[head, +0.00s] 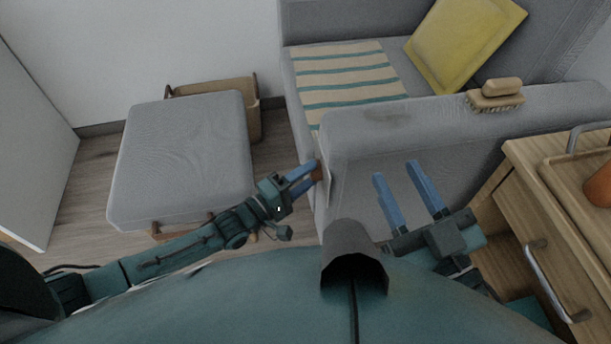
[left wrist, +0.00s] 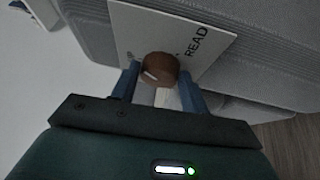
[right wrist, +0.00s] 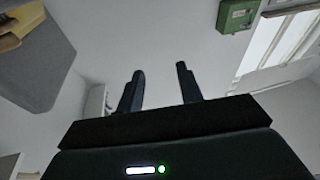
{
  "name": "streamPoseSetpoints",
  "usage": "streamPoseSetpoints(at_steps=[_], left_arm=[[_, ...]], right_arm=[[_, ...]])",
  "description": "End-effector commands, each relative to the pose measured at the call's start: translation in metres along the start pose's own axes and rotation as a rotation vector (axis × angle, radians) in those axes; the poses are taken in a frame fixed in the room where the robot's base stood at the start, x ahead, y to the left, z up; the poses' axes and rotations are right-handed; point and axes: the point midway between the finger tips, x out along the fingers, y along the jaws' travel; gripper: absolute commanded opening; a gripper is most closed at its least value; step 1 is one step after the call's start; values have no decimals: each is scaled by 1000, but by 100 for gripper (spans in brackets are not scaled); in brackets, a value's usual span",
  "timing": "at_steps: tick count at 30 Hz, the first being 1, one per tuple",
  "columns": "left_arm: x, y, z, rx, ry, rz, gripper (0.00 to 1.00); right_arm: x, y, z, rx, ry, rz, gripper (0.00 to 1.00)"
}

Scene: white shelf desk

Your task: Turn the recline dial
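The recline dial (left wrist: 160,68) is a round brown knob with a white mark, on a white plate (left wrist: 213,22) on the sofa's side. Its mark points toward the lower left in the left wrist view. The word READ is printed right of the dial; another mark at its left is too small to read. In the head view the dial (head: 318,172) is at the armrest's front end. My left gripper (head: 306,178) has its fingers on either side of the dial, spread about its width; firm contact cannot be told. My right gripper (head: 393,178) is open and empty beside the armrest.
The grey sofa armrest (head: 440,125) carries a wooden brush (head: 495,97). A striped cloth (head: 345,75) and yellow cushion (head: 462,40) lie on the sofa. A grey footstool (head: 185,150) stands at left, a wooden drawer cabinet (head: 535,215) at right.

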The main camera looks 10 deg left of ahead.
Motion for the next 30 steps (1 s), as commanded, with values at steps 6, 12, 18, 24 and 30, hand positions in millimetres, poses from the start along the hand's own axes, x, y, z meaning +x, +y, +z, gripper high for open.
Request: streamPoseSetpoints(at_steps=[6, 12, 18, 24, 30], left_arm=[[0, 0, 0, -1, 0, -1, 63], [0, 0, 0, -1, 0, -1, 64], [-15, 0, 0, -1, 1, -6, 64], [-57, 2, 0, -2, 1, -7, 64], [-100, 1, 0, -1, 1, -5, 64]], right_arm=[[0, 0, 0, -1, 2, 0, 36], [0, 0, 0, -1, 2, 0, 36], [1, 0, -5, -10, 2, 0, 36], [0, 2, -8, -37, -15, 7, 36], [-1, 3, -4, -61, -34, 16, 36]])
